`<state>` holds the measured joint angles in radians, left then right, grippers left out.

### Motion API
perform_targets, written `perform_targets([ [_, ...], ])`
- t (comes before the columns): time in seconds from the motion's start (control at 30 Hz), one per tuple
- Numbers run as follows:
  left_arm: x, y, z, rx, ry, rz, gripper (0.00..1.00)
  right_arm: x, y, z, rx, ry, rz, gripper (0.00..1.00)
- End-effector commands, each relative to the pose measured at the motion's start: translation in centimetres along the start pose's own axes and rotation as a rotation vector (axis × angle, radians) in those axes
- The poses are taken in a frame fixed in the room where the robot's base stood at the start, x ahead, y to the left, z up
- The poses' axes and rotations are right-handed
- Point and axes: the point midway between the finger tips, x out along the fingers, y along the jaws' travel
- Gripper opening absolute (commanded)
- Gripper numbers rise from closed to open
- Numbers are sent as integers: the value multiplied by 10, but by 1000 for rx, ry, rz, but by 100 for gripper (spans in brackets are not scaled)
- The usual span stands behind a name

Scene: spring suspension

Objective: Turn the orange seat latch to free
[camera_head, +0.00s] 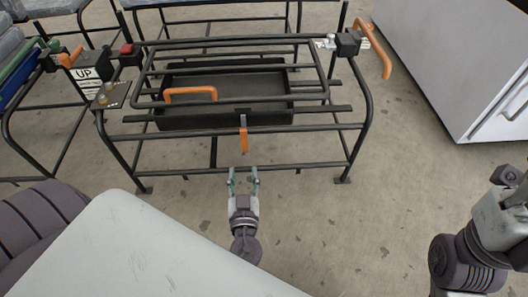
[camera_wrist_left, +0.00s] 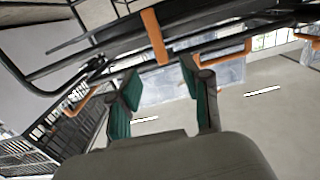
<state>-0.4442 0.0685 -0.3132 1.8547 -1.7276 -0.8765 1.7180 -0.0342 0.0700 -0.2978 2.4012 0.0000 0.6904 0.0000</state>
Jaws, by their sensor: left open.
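The orange seat latch (camera_head: 244,139) hangs down from the front rail of the black seat frame (camera_head: 340,126), near its middle. In the left wrist view the orange latch (camera_wrist_left: 154,35) stands ahead of my fingers, tilted, near the gap between them. My left gripper (camera_head: 243,172) is open and empty, just below and in front of the latch and apart from it. Its two green-padded fingers (camera_wrist_left: 160,90) show in the left wrist view. My right arm shows at the right edge of the head view; its fingertips are not clear.
A black tray (camera_head: 180,121) with an orange handle (camera_head: 190,94) sits in the frame. Another orange lever (camera_head: 378,52) is at the frame's right rear corner. A white cabinet (camera_head: 450,60) stands right. The floor in front is clear.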

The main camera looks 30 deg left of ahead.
Motion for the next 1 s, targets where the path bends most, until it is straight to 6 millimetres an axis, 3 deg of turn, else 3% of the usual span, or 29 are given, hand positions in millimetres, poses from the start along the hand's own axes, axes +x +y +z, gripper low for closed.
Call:
perform_targets([
  [0.03, 0, 0, 0, -16, 23, -2, 48, -2, -1, -12, 2, 41, -1, 40],
  [0.13, 4, 0, -8, -30, 44, -3, 48, 1, -1, -20, 2, 69, -2, 40],
  [0.27, 21, 0, -10, -31, 44, -4, 48, 3, -1, -20, 1, 72, -3, 40],
  [0.7, 110, 1, -13, -29, 42, -3, 48, 5, -2, -19, -2, 85, -11, 40],
  [1.0, 137, 0, -13, -27, 40, -1, 48, 6, -2, -19, -2, 86, -14, 40],
])
